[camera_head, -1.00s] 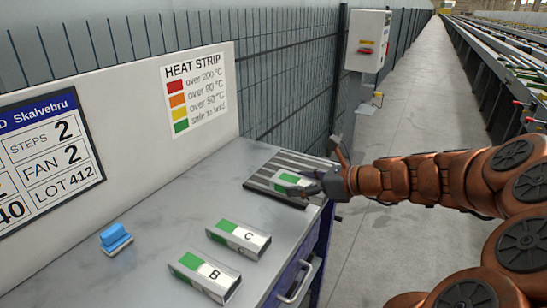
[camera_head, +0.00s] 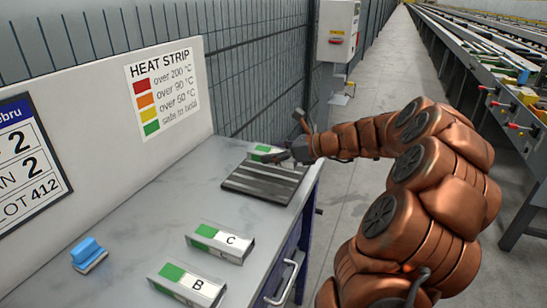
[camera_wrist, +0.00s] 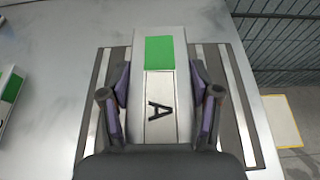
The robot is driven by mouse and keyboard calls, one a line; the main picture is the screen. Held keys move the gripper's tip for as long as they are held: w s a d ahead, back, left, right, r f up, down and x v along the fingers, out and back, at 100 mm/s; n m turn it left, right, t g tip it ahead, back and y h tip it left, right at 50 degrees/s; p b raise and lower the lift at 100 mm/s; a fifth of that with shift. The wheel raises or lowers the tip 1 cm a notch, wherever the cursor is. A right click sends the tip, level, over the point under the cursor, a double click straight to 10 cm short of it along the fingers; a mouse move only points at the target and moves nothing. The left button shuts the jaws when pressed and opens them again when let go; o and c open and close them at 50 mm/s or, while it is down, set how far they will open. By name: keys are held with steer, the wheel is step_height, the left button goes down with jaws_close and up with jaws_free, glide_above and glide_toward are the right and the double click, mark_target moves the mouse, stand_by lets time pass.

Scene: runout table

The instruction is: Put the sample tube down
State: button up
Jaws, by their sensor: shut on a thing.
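My gripper (camera_head: 285,156) is shut on sample tube A, a silver square-section tube (camera_head: 262,151) with a green patch. In the wrist view the fingers (camera_wrist: 160,105) grip both sides of the tube (camera_wrist: 158,125), and its letter A and green patch face the camera. The tube is over the dark slatted pad (camera_head: 250,190), with its green end past the pad's far edge in the wrist view. I cannot tell whether it touches the surface. Tubes C (camera_head: 220,242) and B (camera_head: 188,285) lie on the bench, also with green patches.
The grey bench (camera_head: 160,215) has bare room left of the pad. A blue-handled block (camera_head: 88,254) sits at the left. A heat strip chart (camera_head: 163,92) on the back panel marks green as safe to hold. A wire fence (camera_head: 255,75) stands behind.

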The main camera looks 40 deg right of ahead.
steer(key=shift+w+d+f, duration=0.1)
steer(key=shift+w+d, duration=0.5)
steer(key=shift+w, duration=0.2)
steer(key=shift+w+d+f, duration=0.1)
steer(key=shift+w+d, duration=0.5)
steer(key=shift+w, duration=0.15)
steer(key=shift+f, duration=1.7)
steer(key=shift+f, duration=0.1)
steer(key=o, duration=1.3)
steer(key=shift+s, duration=0.1)
steer(key=v, duration=1.2)
